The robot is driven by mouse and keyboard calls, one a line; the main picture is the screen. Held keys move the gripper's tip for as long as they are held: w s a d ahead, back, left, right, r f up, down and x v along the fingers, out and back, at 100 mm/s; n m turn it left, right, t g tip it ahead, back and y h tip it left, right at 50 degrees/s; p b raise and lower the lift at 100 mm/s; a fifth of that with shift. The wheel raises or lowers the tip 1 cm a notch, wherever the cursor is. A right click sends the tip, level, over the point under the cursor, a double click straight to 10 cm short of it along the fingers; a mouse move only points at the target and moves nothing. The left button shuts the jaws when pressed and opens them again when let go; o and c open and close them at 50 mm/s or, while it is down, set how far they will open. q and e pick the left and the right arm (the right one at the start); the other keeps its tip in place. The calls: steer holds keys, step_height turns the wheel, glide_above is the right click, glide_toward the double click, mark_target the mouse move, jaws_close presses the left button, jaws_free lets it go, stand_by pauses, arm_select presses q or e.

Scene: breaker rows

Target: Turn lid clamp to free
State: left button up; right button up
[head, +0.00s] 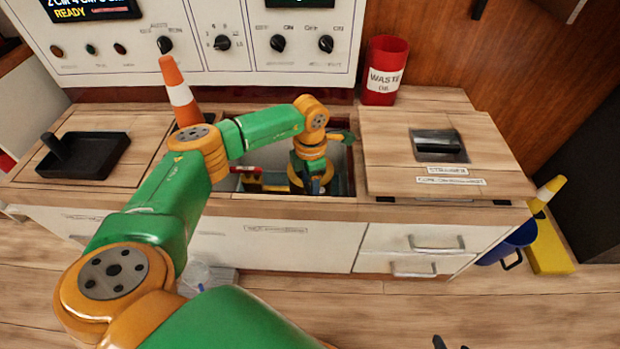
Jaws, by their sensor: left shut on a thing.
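My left arm reaches over the counter and bends down into an open recessed bay (348,172). My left gripper (314,186) points down inside it, near its front edge. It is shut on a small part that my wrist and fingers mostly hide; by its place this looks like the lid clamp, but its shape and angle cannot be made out. Dark tips at the bottom edge look like my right gripper (452,344); too little shows to tell its opening.
Red and yellow items (247,180) lie in the bay's left part. An orange cone (180,95) stands behind my arm. A black tray (88,155) is at left. A red waste can (384,72) and a lid panel with a dark recessed handle (438,146) are at right.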

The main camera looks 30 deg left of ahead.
arm_select(q)
steer(key=shift+m, duration=1.2)
steer(key=shift+m+p, duration=0.3)
steer(key=shift+m, duration=0.8)
arm_select(e)
steer(key=shift+s+d+f+g, duration=0.25)
steer(key=shift+s+g, duration=0.25)
steer(key=shift+s, duration=0.35)
steer(key=shift+s+d+f+g, duration=0.15)
steer(key=shift+s+f+g, duration=0.3)
steer(key=shift+s, duration=0.45)
steer(key=shift+s+d+f+g, duration=0.2)
steer(key=shift+s+g, duration=0.35)
steer(key=shift+s, duration=0.3)
steer(key=shift+h, duration=0.3)
arm_select(q)
steer(key=o, duration=1.4)
